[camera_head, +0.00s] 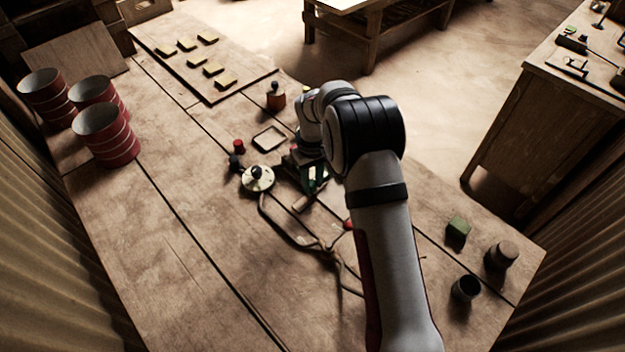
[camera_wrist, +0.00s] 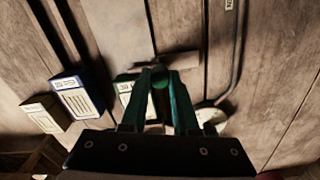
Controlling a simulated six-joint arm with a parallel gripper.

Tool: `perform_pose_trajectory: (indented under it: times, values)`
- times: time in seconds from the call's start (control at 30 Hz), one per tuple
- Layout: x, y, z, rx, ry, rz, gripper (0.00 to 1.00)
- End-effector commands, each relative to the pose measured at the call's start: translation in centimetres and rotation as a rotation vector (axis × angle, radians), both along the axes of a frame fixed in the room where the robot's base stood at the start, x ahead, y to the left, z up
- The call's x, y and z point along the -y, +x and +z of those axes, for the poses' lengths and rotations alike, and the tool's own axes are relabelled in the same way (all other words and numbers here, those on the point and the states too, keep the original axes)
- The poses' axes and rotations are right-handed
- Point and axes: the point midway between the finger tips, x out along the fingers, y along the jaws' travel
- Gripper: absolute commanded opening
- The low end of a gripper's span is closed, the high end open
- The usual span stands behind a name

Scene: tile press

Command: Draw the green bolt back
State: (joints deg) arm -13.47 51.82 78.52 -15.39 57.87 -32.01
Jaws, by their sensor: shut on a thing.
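My gripper (camera_wrist: 160,78) is shut in the wrist view, its two green-looking fingers meeting on a small dark green knob (camera_wrist: 159,71). I take the knob to be the handle of the green bolt; the fingers hide most of it. A white-labelled green block (camera_wrist: 125,88) is partly hidden behind the left finger. In the head view the arm's end is over the middle of the bench, and a green part (camera_head: 320,178) shows just below it. My arm covers the fingertips there.
A round pale plate with a black knob (camera_head: 257,179) stands left of the gripper. Blue-edged (camera_wrist: 80,100) and tan (camera_wrist: 45,113) labelled blocks sit at left in the wrist view. The front-left bench is clear.

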Motion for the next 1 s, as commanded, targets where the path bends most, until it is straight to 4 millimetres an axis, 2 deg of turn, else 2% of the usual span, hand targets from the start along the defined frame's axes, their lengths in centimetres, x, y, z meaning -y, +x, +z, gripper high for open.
perform_pose_trajectory:
  times: [0.77, 1.0]
  values:
    - [0.0, 0.0, 0.1, 0.001, 0.0, 0.0, 0.0]
    - [-2.5, -2.4, 0.1, 0.0, -0.001, 0.004, 0.0]
